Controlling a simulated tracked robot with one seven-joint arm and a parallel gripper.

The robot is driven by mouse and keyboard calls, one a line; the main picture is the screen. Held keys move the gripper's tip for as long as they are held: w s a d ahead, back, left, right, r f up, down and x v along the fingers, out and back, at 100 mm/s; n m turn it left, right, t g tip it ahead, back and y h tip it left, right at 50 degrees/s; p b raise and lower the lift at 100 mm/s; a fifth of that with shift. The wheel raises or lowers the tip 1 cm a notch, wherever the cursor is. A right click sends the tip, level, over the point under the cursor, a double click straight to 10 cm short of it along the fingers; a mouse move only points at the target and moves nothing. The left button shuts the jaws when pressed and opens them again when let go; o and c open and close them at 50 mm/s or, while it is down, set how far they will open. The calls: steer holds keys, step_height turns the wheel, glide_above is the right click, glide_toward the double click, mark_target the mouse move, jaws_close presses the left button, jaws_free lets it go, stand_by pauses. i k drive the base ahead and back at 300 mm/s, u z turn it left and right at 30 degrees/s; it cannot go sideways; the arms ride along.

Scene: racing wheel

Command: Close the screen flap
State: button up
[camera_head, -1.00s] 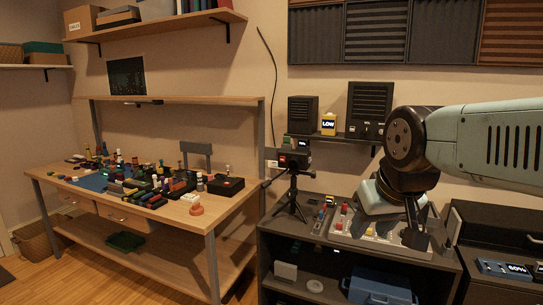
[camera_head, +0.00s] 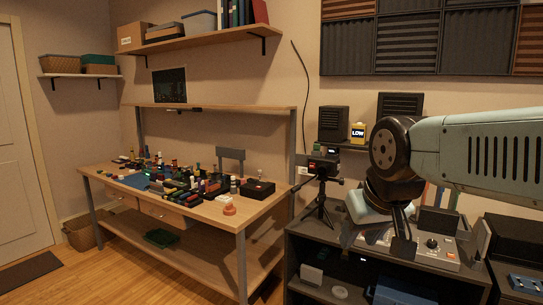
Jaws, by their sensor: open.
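A small dark camera (camera_head: 322,162) with a red mark stands on a black tripod (camera_head: 320,205) at the left end of the dark cabinet. A small greenish panel with a lit readout sits at its top; it may be the screen flap, but its angle is too small to tell. My gripper (camera_head: 402,247) points down over the control console (camera_head: 436,250), to the right of the tripod and apart from the camera. It is open and appears empty; its fingers are small and dark here.
The dark cabinet (camera_head: 330,255) carries the console and tripod. A black speaker (camera_head: 333,123) and a yellow "LOW" box (camera_head: 357,132) stand behind. The wooden workbench (camera_head: 262,215) on the left holds many small items. Wooden floor (camera_head: 100,275) is open at front left.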

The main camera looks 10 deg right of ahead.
mark_target(301, 160)
steer(key=u, duration=0.6)
steer(key=i, duration=1.95)
steer(key=z, duration=0.6)
steer(key=k, duration=0.8)
steer(key=z, duration=0.3)
steer(key=i, duration=0.85)
steer(key=u, duration=0.1)
